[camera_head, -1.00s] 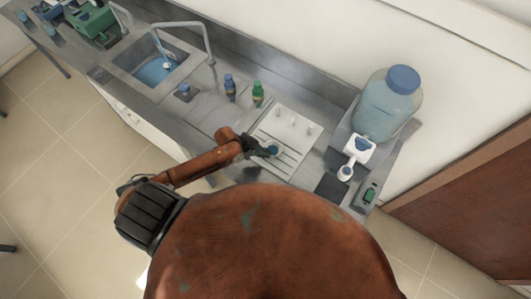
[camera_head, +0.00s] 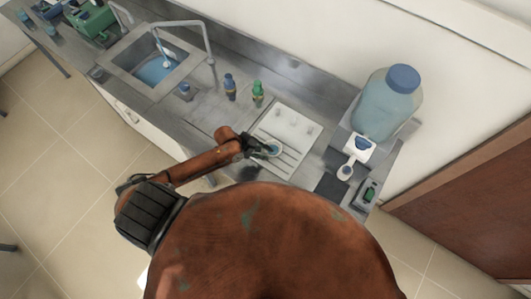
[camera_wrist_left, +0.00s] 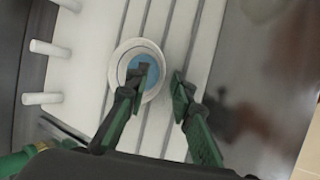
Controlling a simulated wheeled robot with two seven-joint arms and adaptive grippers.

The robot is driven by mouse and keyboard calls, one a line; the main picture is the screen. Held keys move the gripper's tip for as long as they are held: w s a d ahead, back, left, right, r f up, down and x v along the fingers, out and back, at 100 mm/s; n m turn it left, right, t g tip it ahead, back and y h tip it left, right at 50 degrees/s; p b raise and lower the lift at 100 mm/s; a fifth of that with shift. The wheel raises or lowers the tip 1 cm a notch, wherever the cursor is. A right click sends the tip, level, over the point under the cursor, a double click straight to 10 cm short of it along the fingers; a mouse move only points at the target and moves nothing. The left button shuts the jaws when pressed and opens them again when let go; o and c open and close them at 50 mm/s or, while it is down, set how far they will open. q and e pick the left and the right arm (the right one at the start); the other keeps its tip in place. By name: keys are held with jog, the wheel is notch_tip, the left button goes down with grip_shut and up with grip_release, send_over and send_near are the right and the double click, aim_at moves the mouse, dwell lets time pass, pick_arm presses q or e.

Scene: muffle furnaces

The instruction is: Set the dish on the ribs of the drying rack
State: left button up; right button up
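The dish (camera_head: 272,149) is a small round white bowl with a blue inside. It rests on the ribbed part of the white drying rack (camera_head: 294,122), and looks level. In the left wrist view the dish (camera_wrist_left: 121,84) lies across the pale ribs of the rack (camera_wrist_left: 182,30). My left gripper (camera_head: 253,147) is at the dish's left side in the head view. In the wrist view its fingers (camera_wrist_left: 160,80) are spread, one over the inside of the dish and the other outside the rim with a gap. My right gripper is not in view.
Pegs stand on the rack's back part (camera_head: 293,113). A blue bottle (camera_head: 229,88) and a green bottle (camera_head: 257,94) stand left of the rack. A large water jug (camera_head: 387,105) is to the right. A sink (camera_head: 156,69) is further left.

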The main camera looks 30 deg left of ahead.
pick_arm(q)
jog(key=v, duration=1.1)
jog(key=shift+r, duration=0.35)
jog(key=shift+s+a, duration=0.15)
